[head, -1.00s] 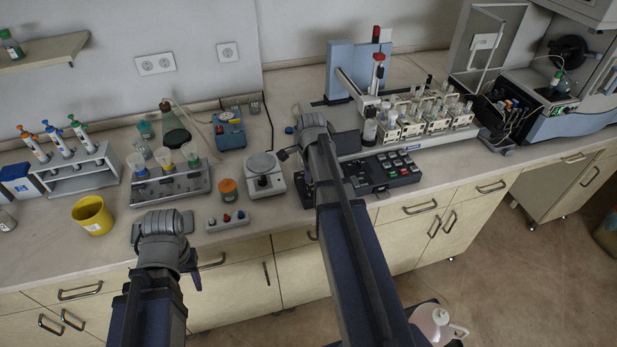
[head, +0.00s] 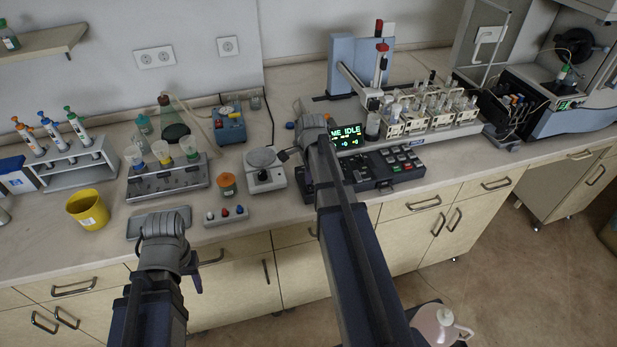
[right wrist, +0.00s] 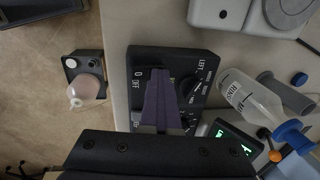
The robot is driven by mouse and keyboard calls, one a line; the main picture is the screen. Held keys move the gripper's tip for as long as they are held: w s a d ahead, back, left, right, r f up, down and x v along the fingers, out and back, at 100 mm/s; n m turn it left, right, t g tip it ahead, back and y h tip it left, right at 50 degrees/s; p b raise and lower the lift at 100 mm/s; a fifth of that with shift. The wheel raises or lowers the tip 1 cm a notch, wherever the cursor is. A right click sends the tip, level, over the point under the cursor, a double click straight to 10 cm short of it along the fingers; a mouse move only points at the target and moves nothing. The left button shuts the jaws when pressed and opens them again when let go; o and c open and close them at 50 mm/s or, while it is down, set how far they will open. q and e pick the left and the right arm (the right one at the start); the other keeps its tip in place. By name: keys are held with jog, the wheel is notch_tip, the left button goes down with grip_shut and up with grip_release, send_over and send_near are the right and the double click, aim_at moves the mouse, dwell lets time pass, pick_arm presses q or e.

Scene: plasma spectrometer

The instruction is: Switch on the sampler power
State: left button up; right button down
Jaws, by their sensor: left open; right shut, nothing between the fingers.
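The sampler (head: 430,137), with its blue-grey back and vial racks, stands at the back right of the bench. Its display (head: 347,136) is lit and reads "…ME IDLE" in green; it also glows in the right wrist view (right wrist: 235,140). A black control box (right wrist: 141,58) with "0", "OFF" and "LEFT" markings and knobs lies under my right gripper (right wrist: 159,85), whose fingers are shut and empty. They cover part of the box; contact with a switch cannot be told. In the head view my right arm hides the fingers.
A rinse bottle (right wrist: 245,95) is beside the control box. A balance (head: 264,178), orange-lidded jar (head: 227,184), small button box (head: 226,215) and yellow cup (head: 88,210) stand left of my right arm.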

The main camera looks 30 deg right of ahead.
jog(key=shift+s, duration=0.15)
jog(key=shift+s+a+r, duration=0.1)
jog(key=shift+s+a, duration=0.1)
jog(key=shift+s, duration=0.55)
jog(key=shift+w, duration=0.1)
jog(key=shift+r, duration=0.1)
